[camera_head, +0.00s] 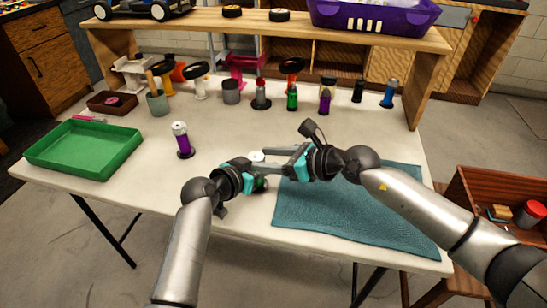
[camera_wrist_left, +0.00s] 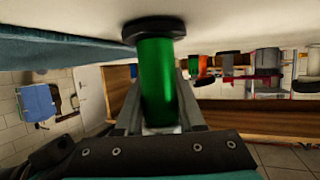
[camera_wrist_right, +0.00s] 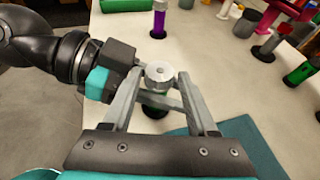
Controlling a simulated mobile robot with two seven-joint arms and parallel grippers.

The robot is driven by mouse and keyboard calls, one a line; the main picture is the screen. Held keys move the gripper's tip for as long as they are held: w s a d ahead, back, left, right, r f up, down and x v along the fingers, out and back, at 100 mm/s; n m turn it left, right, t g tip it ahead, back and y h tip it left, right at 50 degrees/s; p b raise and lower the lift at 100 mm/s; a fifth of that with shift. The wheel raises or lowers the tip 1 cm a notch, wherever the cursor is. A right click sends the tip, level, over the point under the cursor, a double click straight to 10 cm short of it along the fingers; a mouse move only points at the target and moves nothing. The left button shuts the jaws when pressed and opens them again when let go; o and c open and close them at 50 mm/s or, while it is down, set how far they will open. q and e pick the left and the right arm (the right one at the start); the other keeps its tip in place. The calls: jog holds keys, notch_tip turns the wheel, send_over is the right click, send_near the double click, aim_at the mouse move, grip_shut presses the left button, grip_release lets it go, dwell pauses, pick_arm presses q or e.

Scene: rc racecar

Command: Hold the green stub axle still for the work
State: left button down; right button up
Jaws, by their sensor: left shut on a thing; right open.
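The green stub axle (camera_head: 259,185) stands on its black base at the table's front middle, mostly hidden by my grippers in the head view. The left wrist view shows its green body (camera_wrist_left: 157,85) between the fingers of my left gripper (camera_wrist_left: 160,110), which is shut on it. A silver knurled cap (camera_wrist_right: 159,72) tops it in the right wrist view. My right gripper (camera_wrist_right: 162,80) is open, its fingers reaching either side of the cap from above; whether they touch it I cannot tell. Another green piece (camera_head: 292,98) stands in the back row.
A teal mat (camera_head: 350,212) lies at the right front. A purple piece with a silver top (camera_head: 182,142) stands to the left, beside a green tray (camera_head: 84,148). Several parts stand at the back under a wooden shelf (camera_head: 270,32).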

jog(key=v, duration=1.2)
jog(key=shift+f, duration=0.1)
jog(key=shift+o, duration=1.4)
jog(key=shift+a, duration=0.1)
jog(key=n+g+h, duration=0.4)
jog(key=n+h, duration=1)
jog(key=n, duration=0.4)
send_near(255, 157)
jog(key=shift+y, duration=0.3)
jog(key=x, duration=0.8)
jog(key=shift+w+d+f, duration=0.1)
jog(key=shift+d+f, duration=0.05)
jog(key=shift+d, duration=0.1)
